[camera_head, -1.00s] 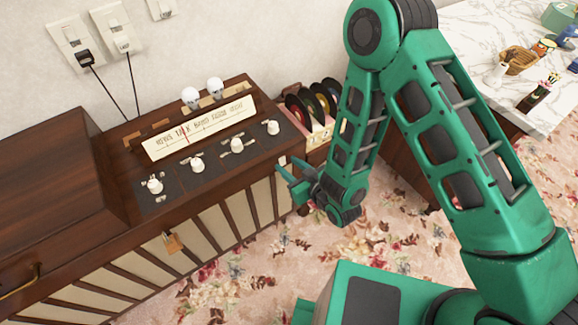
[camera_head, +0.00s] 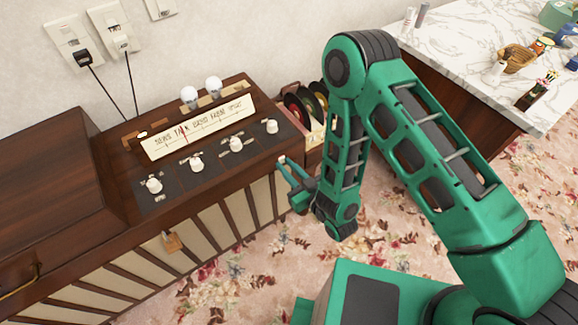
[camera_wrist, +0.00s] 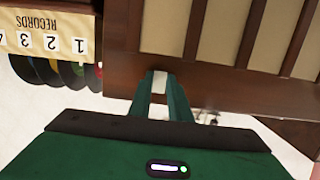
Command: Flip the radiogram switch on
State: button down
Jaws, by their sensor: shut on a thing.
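The brown wooden radiogram (camera_head: 215,170) stands against the wall. Its top has a cream dial (camera_head: 200,128), a row of white knobs (camera_head: 196,165) and two white bulbs (camera_head: 189,97) that look bright. My gripper (camera_head: 285,168) is at the radiogram's front right edge. In the wrist view my gripper (camera_wrist: 159,85) has its fingers closed around a small white switch (camera_wrist: 159,79) against the wooden front. In the head view only a small white bit shows at the fingertips. The fingers hide most of the switch, so its position cannot be told.
A rack of records (camera_head: 313,115) stands right of the radiogram, close to my arm. A marble-topped cabinet (camera_head: 470,55) is at the upper right. Wall sockets (camera_head: 75,42) with cords are at the upper left. Flowered carpet (camera_head: 245,270) lies in front.

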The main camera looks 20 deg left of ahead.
jog(key=shift+w+d+f, duration=0.1)
jog(key=shift+d, duration=0.1)
jog(key=c, duration=1.6)
grip_release()
jog(key=shift+c, duration=0.2)
jog(key=shift+a, duration=0.1)
